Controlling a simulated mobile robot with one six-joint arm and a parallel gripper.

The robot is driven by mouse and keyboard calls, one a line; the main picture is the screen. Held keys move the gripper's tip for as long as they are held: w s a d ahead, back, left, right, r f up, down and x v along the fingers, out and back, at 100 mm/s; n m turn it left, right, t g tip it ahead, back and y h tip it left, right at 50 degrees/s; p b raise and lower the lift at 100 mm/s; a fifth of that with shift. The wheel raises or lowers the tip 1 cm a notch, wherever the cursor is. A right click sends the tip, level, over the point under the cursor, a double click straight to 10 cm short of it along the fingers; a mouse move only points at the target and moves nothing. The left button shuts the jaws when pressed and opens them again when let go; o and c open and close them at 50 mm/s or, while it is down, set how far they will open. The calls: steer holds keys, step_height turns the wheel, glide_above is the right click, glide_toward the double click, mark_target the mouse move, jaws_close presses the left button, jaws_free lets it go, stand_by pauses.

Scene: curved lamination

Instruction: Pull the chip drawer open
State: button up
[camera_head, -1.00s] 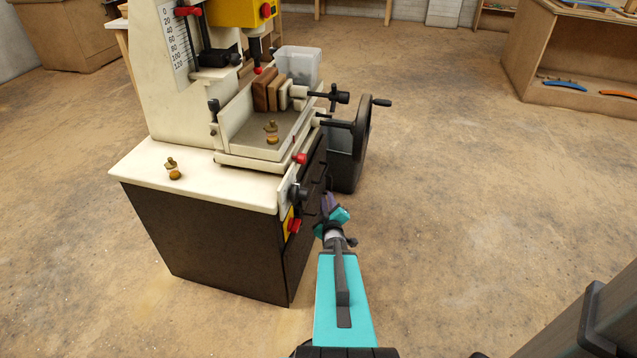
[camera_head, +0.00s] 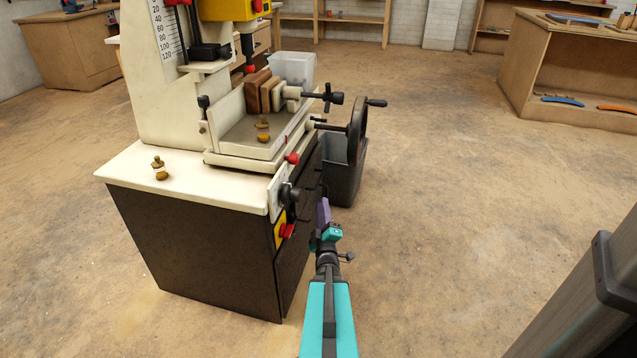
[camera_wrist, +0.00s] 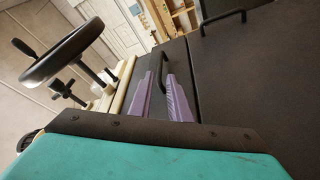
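The machine's dark cabinet (camera_head: 200,255) stands left of my arm, its drawer side facing right and seen at a steep slant in the head view. In the wrist view, a dark drawer front (camera_wrist: 181,58) carries a black bar handle (camera_wrist: 163,72). My gripper (camera_wrist: 160,62) has two purple fingers, spread apart, with the handle showing between them near the tips. I cannot tell whether they touch it. In the head view my gripper (camera_head: 324,208) is close beside the cabinet's drawer side. The drawer front looks flush with the cabinet.
A second black handle (camera_wrist: 222,15) is on the neighbouring dark panel. A handwheel (camera_head: 357,131) juts from the machine above a grey bin (camera_head: 345,180). A red switch (camera_head: 287,231) is on the cabinet's near corner.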

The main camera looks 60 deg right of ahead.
mark_target(320, 179)
steer(key=shift+d, duration=0.1)
steer(key=shift+b+x, duration=1.4)
steer(key=shift+x, duration=5.4)
